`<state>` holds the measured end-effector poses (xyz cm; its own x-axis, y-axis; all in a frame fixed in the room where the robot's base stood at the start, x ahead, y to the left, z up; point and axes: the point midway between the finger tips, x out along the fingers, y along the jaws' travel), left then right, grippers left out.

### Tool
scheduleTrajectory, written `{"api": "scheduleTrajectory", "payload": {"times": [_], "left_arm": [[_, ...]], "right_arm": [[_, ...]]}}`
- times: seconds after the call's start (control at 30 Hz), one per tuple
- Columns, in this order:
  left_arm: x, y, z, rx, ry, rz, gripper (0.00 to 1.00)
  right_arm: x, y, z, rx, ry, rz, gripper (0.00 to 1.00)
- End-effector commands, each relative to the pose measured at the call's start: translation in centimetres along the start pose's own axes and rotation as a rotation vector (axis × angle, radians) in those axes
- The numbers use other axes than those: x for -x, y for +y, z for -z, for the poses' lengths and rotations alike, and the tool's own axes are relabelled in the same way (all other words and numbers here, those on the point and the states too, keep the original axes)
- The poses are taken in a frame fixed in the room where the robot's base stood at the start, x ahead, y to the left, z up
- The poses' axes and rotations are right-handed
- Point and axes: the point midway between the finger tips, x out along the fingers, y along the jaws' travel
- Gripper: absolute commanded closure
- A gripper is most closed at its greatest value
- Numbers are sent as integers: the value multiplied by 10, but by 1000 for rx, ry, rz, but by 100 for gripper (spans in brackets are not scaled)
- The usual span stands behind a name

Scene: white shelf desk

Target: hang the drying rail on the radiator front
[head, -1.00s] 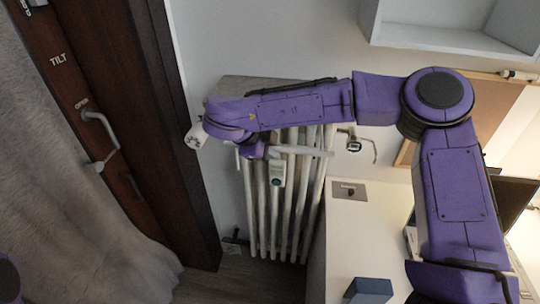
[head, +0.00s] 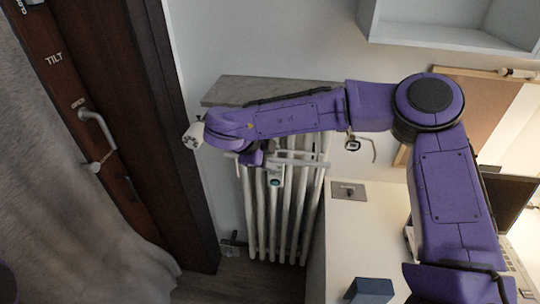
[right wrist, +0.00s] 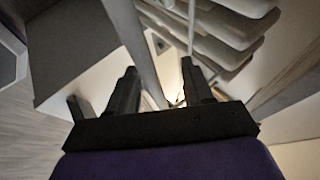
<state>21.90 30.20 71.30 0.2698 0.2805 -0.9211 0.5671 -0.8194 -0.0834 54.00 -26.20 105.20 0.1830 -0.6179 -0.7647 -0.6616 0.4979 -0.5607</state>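The white drying rail (head: 312,161) lies roughly level across the upper front of the white ribbed radiator (head: 288,225). My right gripper (head: 256,158) is at the rail's left part, close in front of the radiator, and is shut on the rail. In the right wrist view a pale bar of the rail (right wrist: 146,55) runs between the two dark fingers (right wrist: 160,85), and radiator ribs (right wrist: 225,25) show beyond. The arm hides part of the radiator top. I cannot tell whether the rail touches the radiator. My left gripper is out of view.
A small meter (head: 275,178) sits on the radiator front. A grey ledge (head: 270,88) tops the radiator and a white valve knob (head: 194,136) is at its left. A brown door (head: 105,110) stands left; a white desk (head: 350,235) with a blue box (head: 372,290) stands right.

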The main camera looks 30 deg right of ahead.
Motion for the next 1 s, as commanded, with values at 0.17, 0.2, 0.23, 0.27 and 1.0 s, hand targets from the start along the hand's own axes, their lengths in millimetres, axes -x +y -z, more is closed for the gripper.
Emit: {"api": "scheduleTrajectory", "payload": {"times": [0.17, 0.2, 0.23, 0.27, 1.0], "left_arm": [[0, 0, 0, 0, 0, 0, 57], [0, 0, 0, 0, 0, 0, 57], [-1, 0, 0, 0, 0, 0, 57], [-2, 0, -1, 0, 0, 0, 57], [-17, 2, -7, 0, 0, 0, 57]], "right_arm": [[0, 0, 0, 0, 1, -1, 50], [0, 0, 0, 0, 0, 0, 50], [2, 0, 0, 0, 0, 0, 50], [4, 0, 0, -1, -1, 1, 50], [106, 0, 0, -1, 0, 0, 50]]}}
